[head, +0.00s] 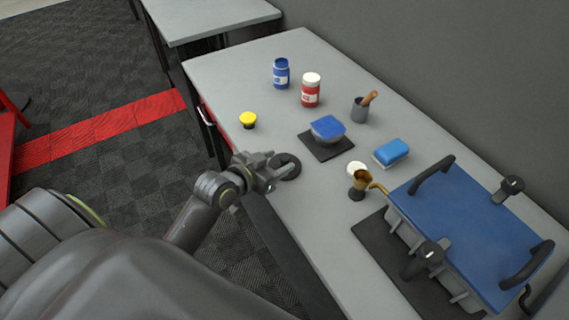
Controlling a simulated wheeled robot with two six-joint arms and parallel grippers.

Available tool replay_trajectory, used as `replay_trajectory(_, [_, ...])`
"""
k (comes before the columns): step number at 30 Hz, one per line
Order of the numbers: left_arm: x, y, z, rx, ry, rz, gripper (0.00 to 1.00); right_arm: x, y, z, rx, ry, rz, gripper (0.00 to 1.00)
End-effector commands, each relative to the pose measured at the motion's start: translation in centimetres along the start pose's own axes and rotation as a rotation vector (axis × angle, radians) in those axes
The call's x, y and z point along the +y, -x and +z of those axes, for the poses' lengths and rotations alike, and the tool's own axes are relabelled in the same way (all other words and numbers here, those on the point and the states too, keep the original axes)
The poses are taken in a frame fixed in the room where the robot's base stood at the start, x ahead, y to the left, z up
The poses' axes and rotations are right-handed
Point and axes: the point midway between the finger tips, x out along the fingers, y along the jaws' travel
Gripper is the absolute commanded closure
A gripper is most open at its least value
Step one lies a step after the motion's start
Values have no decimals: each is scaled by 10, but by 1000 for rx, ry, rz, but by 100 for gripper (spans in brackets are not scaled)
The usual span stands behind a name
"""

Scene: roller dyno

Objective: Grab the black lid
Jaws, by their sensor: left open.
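The black lid (288,165) looks like a small dark round disc lying on the grey table near its left edge. My left gripper (271,171) is open at the left side of the lid, with its fingertips close to or over the disc's near rim. The gripper hides part of the lid, and I cannot tell whether they touch. My right gripper is not in view.
On the grey table (225,68) stand a blue jar (281,74), a red jar (311,91), a yellow-topped knob (248,120), a blue-lidded bowl (328,128), a grey cup (360,109), a blue sponge (391,152), a brass pot (360,182) and a large blue-lidded box (465,225).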

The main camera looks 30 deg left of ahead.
Motion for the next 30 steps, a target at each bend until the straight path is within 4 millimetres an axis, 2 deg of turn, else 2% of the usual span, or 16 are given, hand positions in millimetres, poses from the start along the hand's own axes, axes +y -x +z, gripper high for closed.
replay_trajectory(7, [2, -30, 2, 0, 2, 0, 49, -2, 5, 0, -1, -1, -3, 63])
replay_trajectory(17, [2, -36, 3, 0, 0, 0, 49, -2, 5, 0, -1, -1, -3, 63])
replay_trajectory(28, [1, -35, 3, -1, 0, 0, 97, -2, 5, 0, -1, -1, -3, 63])
replay_trajectory(30, [1, -35, 3, 0, 0, 0, 97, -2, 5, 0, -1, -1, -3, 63])
